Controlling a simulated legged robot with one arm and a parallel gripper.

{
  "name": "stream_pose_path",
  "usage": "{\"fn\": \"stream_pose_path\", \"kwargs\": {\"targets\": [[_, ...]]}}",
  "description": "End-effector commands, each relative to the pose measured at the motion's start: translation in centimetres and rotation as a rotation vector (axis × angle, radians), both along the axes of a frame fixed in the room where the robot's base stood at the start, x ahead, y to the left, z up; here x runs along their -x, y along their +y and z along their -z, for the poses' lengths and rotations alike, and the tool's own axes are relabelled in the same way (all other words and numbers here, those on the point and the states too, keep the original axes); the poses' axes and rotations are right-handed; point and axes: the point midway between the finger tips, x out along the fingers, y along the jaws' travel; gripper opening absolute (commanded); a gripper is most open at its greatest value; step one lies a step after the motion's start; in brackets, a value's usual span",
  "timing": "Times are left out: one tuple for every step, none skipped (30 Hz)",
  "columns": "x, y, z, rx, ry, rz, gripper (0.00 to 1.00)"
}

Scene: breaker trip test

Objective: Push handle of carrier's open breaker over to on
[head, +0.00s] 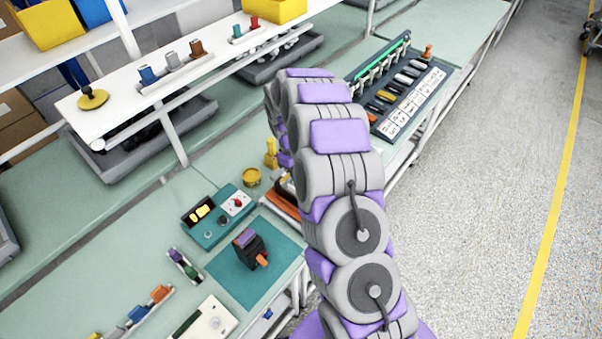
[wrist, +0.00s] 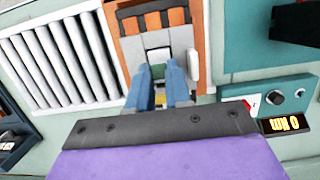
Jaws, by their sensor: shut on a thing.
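The orange carrier (wrist: 115,45) lies ahead of my gripper (wrist: 159,75) in the wrist view, with a pale grey breaker (wrist: 155,42) seated in it. My blue-grey fingertips are close together at the breaker's near part, shut on a small green piece (wrist: 157,73) that looks like its handle. The fingers partly hide it, so its exact position is unclear. A white tab (wrist: 191,66) stands just right of the right finger. In the head view my arm hides the gripper and most of the carrier; only an orange edge (head: 281,203) shows.
A teal test box (wrist: 275,103) with a red switch, knobs and yellow display lies right of the carrier. A black breaker (head: 250,249) with an orange handle stands on a teal mat (head: 276,285). White slats (wrist: 60,65) lie left of the carrier. A shelf (head: 195,68) runs behind.

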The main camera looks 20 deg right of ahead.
Motion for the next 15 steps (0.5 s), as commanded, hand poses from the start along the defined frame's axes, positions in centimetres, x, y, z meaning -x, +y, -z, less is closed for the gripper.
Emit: {"fn": "stream_pose_path", "kwargs": {"targets": [[-0.4,0.1,-0.1,0.02,0.023,-0.001,0.0],[-0.4,0.1,-0.1,0.032,0.042,-0.001,0.0],[-0.6,0.3,-0.1,0.045,0.061,-0.002,0.0],[-0.7,0.4,-0.2,0.055,0.076,-0.002,0.0],[-0.8,0.4,-0.1,0.066,0.092,-0.002,0.0],[-0.9,0.5,0.0,0.078,0.112,-0.002,0.0],[-1.0,0.6,0.0,0.087,0.127,-0.002,0.0],[-1.1,0.6,-0.1,0.097,0.141,-0.001,0.0],[-1.3,0.7,-0.1,0.109,0.155,-0.002,0.0],[-1.3,0.8,-0.1,0.118,0.169,-0.002,0.0],[-1.3,0.8,0.0,0.126,0.185,-0.002,0.0],[-1.4,0.9,0.0,0.135,0.199,-0.002,0.0],[-1.6,0.9,0.0,0.143,0.209,-0.001,0.0],[-1.6,1.0,0.0,0.15,0.221,-0.001,0.0],[-1.6,1.0,0.0,0.16,0.237,-0.002,0.0]]}}
